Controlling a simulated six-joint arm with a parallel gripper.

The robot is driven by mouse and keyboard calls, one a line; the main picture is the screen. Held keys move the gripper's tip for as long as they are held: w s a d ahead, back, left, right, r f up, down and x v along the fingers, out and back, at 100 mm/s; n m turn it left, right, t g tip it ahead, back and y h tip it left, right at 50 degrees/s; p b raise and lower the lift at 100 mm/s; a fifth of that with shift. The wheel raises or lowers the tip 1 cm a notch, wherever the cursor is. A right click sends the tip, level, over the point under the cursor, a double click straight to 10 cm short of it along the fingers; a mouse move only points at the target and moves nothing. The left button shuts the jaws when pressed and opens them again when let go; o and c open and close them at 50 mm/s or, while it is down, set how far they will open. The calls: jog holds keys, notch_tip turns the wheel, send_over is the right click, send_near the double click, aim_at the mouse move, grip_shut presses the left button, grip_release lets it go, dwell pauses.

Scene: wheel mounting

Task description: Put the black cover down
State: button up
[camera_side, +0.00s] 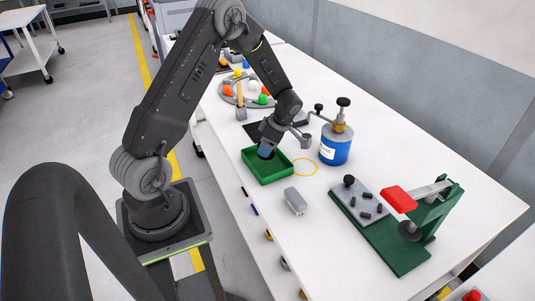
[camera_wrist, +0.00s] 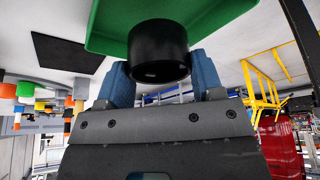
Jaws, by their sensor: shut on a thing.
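My gripper (camera_side: 266,150) has blue fingers pointing down at the green tray (camera_side: 249,165), over its far part. In the wrist view, my gripper (camera_wrist: 160,78) is shut on the black cover (camera_wrist: 158,50), a short round black cylinder held between the two blue fingers. The green tray (camera_wrist: 112,28) shows behind the cover. In the side view the cover is hidden by the fingers and the tray, and I cannot tell whether it touches the tray floor.
A blue canister (camera_side: 335,150) with a black knob stands right of the tray, close to my wrist. A yellow ring (camera_side: 305,174) and a grey block (camera_side: 295,202) lie nearby. A green press (camera_side: 434,207) with a red handle stands at the right.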

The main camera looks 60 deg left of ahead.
jog(key=shift+f, duration=2)
jog(key=shift+f, duration=0.1)
jog(key=o, duration=1)
